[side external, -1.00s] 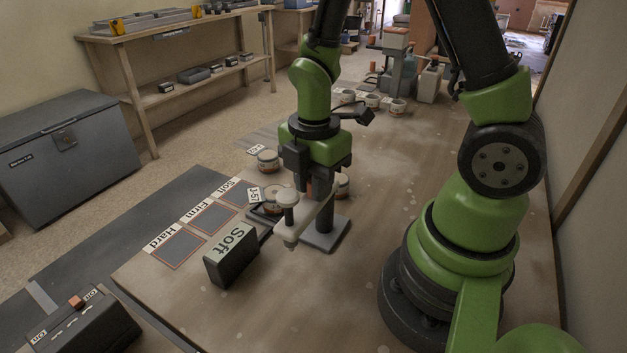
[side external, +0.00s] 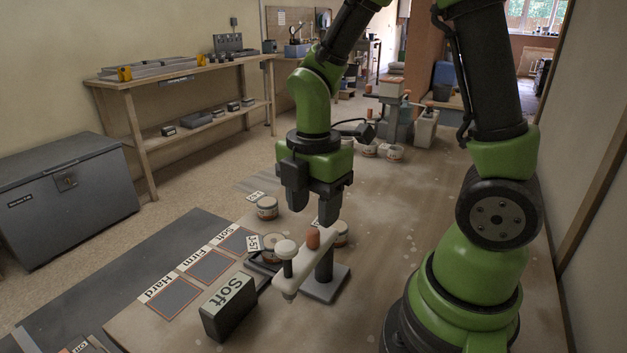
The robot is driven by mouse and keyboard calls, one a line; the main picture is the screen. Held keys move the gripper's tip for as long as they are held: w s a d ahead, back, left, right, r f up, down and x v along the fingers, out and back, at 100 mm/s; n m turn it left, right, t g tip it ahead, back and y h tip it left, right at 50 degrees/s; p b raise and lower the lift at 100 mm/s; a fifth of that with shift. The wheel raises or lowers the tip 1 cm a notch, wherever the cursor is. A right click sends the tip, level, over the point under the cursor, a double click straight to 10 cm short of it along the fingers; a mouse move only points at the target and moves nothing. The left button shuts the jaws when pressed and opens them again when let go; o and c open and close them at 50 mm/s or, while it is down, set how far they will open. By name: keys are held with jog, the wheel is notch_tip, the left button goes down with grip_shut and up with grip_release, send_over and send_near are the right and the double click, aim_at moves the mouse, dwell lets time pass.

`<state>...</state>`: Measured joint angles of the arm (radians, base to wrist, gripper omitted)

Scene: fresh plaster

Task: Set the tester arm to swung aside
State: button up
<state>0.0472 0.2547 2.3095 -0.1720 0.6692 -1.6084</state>
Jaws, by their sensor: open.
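The tester arm (side external: 302,260) is a beige bar on a post with a grey base plate (side external: 325,284). The bar points towards the near left. A small pot (side external: 272,240) on a dark stand is just behind and left of the plunger, partly hidden by it. My gripper (side external: 312,212) points down just above the orange knob, jaws open and empty, apparently clear of it.
A dark box reading "Soft" (side external: 230,308) stands left of the tester. Squares marked Hard (side external: 174,299), Firm (side external: 209,266) and Soft (side external: 237,241) lie along the bench's left edge. Another pot (side external: 267,209) stands behind, and one (side external: 341,236) is partly hidden behind the tester. The bench's right part is clear.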

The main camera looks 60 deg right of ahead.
jog(key=shift+r, duration=2.35)
jog(key=m, duration=0.1)
notch_tip(320, 180, up, 6)
jog(key=f+m+t, duration=0.1)
jog(key=m+t, duration=0.2)
jog(key=m, duration=0.5)
send_over(314, 232)
jog(key=s+a, duration=0.2)
jog(key=s, duration=0.1)
jog(key=s+a+r+m+t+y, duration=0.1)
jog(key=s+r+m+t, duration=0.3)
jog(key=m, duration=0.7)
jog(key=shift+s+a+r+y, duration=0.15)
jog(key=shift+s+a+y, duration=0.1)
jog(key=shift+y, duration=0.25)
